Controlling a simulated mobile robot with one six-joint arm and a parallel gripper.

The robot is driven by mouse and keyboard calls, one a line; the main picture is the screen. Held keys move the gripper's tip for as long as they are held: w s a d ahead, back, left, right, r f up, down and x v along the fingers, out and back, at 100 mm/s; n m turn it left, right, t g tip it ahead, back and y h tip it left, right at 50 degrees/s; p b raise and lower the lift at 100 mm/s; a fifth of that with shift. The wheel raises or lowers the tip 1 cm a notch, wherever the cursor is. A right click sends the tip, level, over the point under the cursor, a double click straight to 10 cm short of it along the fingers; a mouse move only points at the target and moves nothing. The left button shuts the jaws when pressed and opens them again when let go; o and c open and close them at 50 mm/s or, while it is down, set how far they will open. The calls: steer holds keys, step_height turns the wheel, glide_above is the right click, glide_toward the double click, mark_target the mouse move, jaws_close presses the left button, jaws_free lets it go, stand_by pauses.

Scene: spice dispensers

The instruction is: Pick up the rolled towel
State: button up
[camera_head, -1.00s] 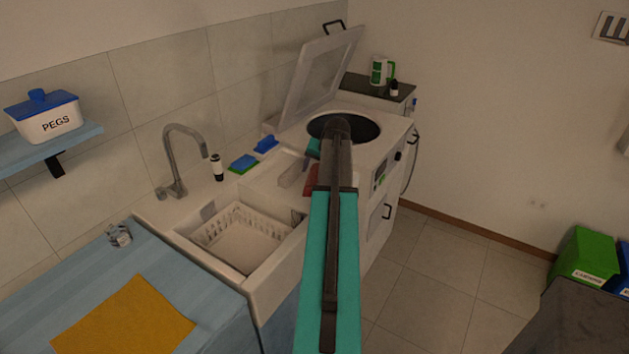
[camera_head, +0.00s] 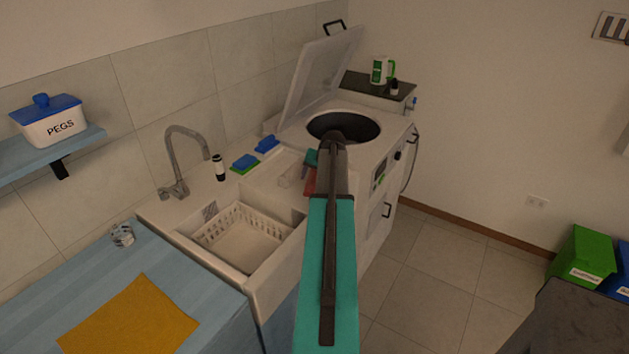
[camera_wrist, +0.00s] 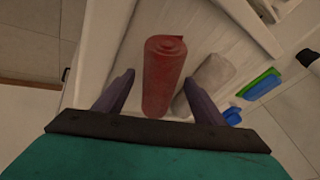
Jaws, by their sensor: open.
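A red rolled towel (camera_wrist: 164,75) lies on the white top between sink and washer, lengthwise in the wrist view. In the head view only a strip of the red towel (camera_head: 310,183) shows beside my arm. A pale grey roll (camera_wrist: 212,80) lies close on its right in the wrist view; it also shows in the head view (camera_head: 291,176). My gripper (camera_wrist: 159,82) is open, with one finger left of the red towel and the other by the grey roll's lower end. I cannot tell how far above they are. My arm hides the fingers in the head view.
A white basket (camera_head: 245,236) sits in the sink. Blue and green sponges (camera_head: 246,162) and a dark bottle (camera_head: 218,168) stand behind. The washer's raised lid (camera_head: 318,72) stands beyond its open drum (camera_head: 345,127). A yellow cloth (camera_head: 130,320) lies on the blue counter.

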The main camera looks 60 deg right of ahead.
mark_target(314, 175)
steer(key=c, duration=1.3)
steer(key=shift+c, duration=0.2)
steer(key=shift+r, duration=0.1)
steer(key=shift+r+b, duration=0.9)
steer(key=shift+r, duration=0.65)
steer(key=s+a+r+b, duration=0.1)
steer(key=s+a+b, duration=0.1)
steer(key=s, duration=0.5)
steer(key=s+a+b, duration=0.2)
steer(key=s+a, duration=0.2)
steer(key=s, duration=0.3)
steer(key=shift+s+r, duration=0.35)
steer(key=shift+s, duration=0.05)
steer(key=shift+s, duration=0.15)
